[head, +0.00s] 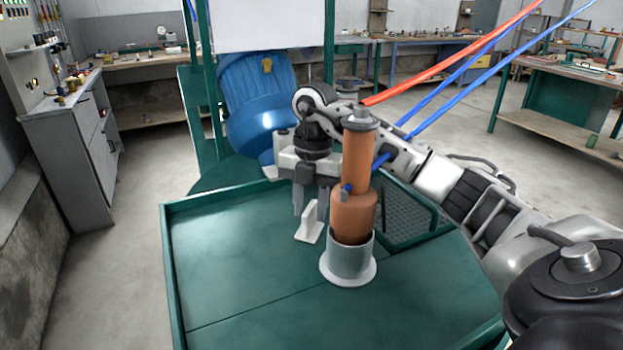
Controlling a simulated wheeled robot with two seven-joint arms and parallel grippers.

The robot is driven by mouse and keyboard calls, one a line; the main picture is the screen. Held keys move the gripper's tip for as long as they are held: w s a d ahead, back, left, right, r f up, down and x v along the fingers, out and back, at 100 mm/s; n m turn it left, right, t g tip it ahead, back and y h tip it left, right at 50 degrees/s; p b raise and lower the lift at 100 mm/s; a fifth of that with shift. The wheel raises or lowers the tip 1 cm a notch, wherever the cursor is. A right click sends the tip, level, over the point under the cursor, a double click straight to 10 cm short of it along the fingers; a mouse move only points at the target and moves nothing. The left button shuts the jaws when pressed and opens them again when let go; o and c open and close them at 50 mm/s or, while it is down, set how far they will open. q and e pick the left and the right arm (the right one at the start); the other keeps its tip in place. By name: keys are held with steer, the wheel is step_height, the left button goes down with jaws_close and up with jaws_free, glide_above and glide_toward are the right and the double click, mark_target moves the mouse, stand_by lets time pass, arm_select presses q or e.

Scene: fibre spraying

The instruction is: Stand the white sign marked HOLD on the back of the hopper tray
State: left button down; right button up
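A small white sign (310,233) stands upright on the green hopper tray (235,255), towards its back edge. I see it nearly edge-on, so its lettering is not readable. My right gripper (311,208) points down over it, with its two grey fingers apart on either side of the upright plate. The base of the sign rests on the tray. Whether a finger touches the plate is hard to tell. My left gripper is not in view.
An orange-brown cylinder (353,212) stands in a grey flanged socket (349,263) just right of the sign. A blue motor-like drum (262,105) is behind the tray. A dark mesh panel (408,215) is at right. The tray's left and front are clear.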

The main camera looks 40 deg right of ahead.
mark_target(312, 202)
step_height(312, 202, up, 11)
steer(key=d, duration=0.1)
steer(key=shift+w, duration=0.3)
stand_by(0.6)
steer(key=f, duration=0.8)
steer(key=a+f, duration=0.1)
steer(key=f, duration=0.3)
steer(key=shift+s, duration=0.4)
steer(key=shift+r, duration=0.65)
